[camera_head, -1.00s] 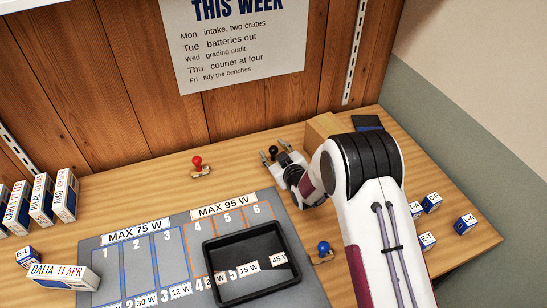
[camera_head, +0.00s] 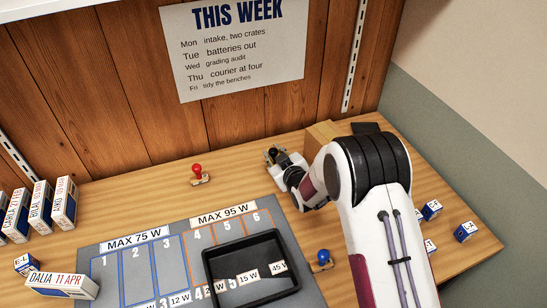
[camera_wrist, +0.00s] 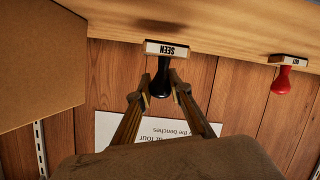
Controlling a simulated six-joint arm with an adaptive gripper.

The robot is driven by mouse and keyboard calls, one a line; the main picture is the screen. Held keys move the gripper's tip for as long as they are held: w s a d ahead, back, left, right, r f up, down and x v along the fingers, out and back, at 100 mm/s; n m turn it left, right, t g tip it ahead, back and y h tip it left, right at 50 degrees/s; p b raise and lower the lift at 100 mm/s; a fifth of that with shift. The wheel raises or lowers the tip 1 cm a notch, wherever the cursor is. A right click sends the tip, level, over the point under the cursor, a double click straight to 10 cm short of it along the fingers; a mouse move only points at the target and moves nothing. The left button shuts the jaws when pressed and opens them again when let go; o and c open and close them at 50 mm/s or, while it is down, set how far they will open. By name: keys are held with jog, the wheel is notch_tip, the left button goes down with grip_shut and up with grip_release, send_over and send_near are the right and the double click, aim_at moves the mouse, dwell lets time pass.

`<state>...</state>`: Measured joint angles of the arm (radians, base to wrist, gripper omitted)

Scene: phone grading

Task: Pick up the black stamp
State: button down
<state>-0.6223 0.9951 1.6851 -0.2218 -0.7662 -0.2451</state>
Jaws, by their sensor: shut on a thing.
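The black stamp (camera_wrist: 161,76) is in the wrist view, its dark handle between the two fingers of my gripper (camera_wrist: 162,86). Its pale base bears a label reading "SEEN" and points toward the desk, at the top of this upside-down picture. A dark shadow on the desk lies apart from the base, so the stamp looks raised a little. In the head view my gripper (camera_head: 275,156) is above the back of the desk, right of the red stamp (camera_head: 197,171); the black stamp is small and partly hidden there.
A cardboard box (camera_head: 318,135) stands just right of my gripper. A blue stamp (camera_head: 322,256) and a black tray (camera_head: 208,270) on the grey mat (camera_head: 95,255) are nearer the front. The wooden back wall (camera_head: 130,120) is close behind. Desk around the red stamp is clear.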

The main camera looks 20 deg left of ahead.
aim_at(274, 149)
jog(key=shift+r, duration=3.75)
